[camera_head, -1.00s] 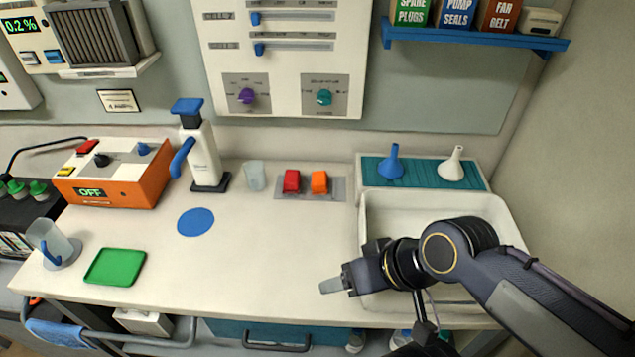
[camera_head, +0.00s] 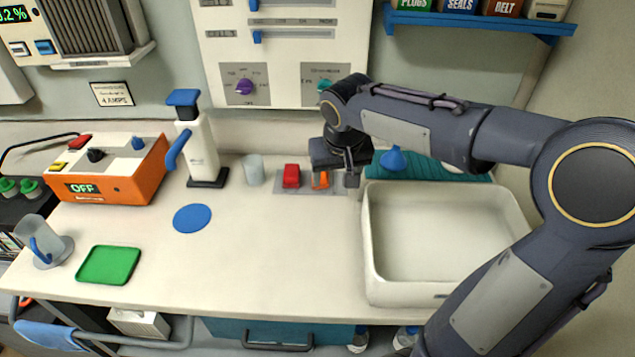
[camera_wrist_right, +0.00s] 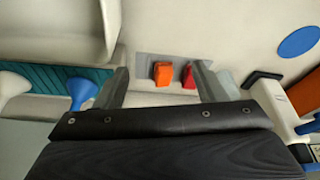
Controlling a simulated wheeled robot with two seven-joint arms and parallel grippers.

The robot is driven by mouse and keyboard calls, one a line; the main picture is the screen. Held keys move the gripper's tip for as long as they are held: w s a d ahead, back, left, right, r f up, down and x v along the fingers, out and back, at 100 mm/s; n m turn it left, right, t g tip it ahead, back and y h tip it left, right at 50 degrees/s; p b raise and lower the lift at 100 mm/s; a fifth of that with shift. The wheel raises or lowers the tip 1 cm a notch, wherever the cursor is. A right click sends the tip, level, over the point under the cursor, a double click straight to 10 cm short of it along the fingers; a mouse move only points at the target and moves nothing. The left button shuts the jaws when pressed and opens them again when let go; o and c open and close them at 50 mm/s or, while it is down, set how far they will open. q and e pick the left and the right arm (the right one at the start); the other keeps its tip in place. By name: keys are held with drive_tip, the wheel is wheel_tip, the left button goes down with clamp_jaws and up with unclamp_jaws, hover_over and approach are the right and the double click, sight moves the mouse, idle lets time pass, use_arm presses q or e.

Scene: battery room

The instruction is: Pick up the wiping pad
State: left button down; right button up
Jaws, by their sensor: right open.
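No object is plainly marked as the wiping pad. A red block (camera_head: 291,175) and an orange block (camera_head: 322,181) sit side by side on a grey plate (camera_head: 276,184) at the back of the counter. In the right wrist view, the orange block (camera_wrist_right: 162,74) lies in the gap between the fingers, and the red block (camera_wrist_right: 188,77) is beside the right finger. My right gripper (camera_head: 335,181) is open and empty, over the right end of the plate; it partly hides the orange block. My left gripper is out of view.
A white basin (camera_head: 372,285) is to the right, with a blue funnel (camera_head: 393,160) on a teal mat behind it. A clear cup (camera_head: 253,169) and white dispenser (camera_head: 200,150) stand left of the plate.

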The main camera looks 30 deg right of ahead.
sight(325, 175)
drive_tip(key=w+d+f+h, duration=0.1)
drive_tip(key=w+d+f, duration=0.1)
drive_tip(key=w+f, duration=0.3)
drive_tip(key=w+d+f+m+h, duration=0.1)
drive_tip(key=w+d+f, duration=0.1)
drive_tip(key=w+f, duration=0.3)
drive_tip(key=w+d+f+m, duration=0.1)
drive_tip(key=w+f, duration=0.4)
drive_tip(key=w, duration=0.3)
drive_tip(key=shift+d+f+g+h, duration=0.25)
drive_tip(key=shift+d+g+h, duration=0.15)
drive_tip(key=c, duration=1.2)
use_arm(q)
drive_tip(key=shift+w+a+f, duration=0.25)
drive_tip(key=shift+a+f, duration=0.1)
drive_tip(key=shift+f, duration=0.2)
use_arm(e)
drive_tip(key=shift+o, duration=0.2)
